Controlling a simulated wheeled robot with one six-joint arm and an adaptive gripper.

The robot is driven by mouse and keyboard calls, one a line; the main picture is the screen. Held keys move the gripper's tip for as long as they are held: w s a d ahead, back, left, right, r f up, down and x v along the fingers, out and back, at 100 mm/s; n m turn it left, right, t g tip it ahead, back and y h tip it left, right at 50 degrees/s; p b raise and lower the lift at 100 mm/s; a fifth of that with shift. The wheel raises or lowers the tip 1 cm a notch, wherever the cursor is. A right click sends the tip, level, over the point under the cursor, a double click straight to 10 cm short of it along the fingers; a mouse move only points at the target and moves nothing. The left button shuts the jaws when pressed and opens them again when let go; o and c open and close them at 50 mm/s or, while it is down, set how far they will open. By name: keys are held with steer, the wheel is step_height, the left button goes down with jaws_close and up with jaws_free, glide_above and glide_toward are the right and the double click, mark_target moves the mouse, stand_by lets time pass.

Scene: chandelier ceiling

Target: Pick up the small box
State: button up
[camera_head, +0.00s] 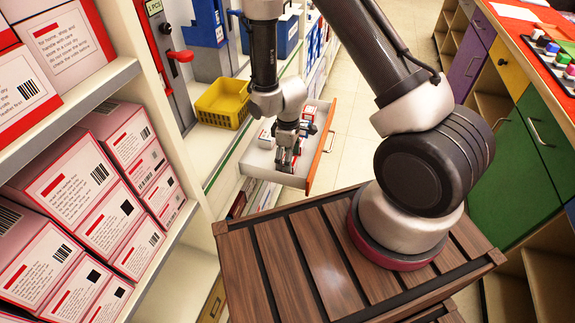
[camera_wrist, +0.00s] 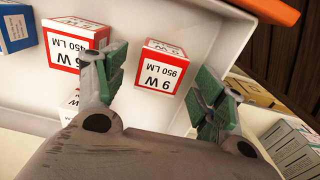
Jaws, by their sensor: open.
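Several small red-and-white bulb boxes are in the open drawer (camera_head: 262,175). In the wrist view, one small box marked 9 W 950 LM (camera_wrist: 161,74) lies between and just beyond my gripper's fingertips (camera_wrist: 163,88). The fingers are spread and a gap shows on both sides of it.
The drawer's orange front (camera_head: 321,148) and white walls stand close to my gripper. A blue box (camera_wrist: 16,28) is in the drawer's corner. A yellow basket (camera_head: 222,103) stands on the shelf behind. Shelved cartons (camera_head: 75,185) fill the left. Open floor lies right of the drawer.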

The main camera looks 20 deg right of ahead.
step_height(320, 180, down, 2)
steer(key=shift+f, duration=0.15)
steer(key=shift+c, duration=0.2)
steer(key=c, duration=1.1)
